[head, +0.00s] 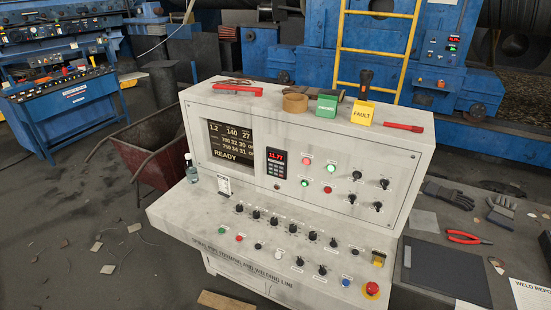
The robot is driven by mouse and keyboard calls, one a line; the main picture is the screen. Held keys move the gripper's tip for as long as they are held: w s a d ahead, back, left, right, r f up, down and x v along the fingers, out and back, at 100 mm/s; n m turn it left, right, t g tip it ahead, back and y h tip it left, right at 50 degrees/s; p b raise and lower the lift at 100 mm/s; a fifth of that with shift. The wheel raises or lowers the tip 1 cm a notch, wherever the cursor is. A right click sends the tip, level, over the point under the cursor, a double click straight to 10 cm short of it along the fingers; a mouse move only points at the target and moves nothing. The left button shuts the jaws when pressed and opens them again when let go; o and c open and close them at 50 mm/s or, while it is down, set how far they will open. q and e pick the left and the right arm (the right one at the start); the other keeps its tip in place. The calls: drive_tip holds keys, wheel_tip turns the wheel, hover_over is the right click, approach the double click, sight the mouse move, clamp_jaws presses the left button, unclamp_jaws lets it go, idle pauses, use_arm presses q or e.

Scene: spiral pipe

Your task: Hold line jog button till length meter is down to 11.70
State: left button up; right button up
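The grey control console (180,218) stands in the middle of the head view. Its small red digital meter (276,157) reads 11.77. The labels by the buttons are too small to read, so I cannot tell which one is line jog. Neither of my grippers shows in the head view.
A red emergency stop (371,290) sits at the panel's right end. A clear bottle (191,168) stands at its left end. Tools, tape and a yellow FAULT block (362,113) lie on top. A dark table (430,235) with gloves and red pliers (463,237) is right.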

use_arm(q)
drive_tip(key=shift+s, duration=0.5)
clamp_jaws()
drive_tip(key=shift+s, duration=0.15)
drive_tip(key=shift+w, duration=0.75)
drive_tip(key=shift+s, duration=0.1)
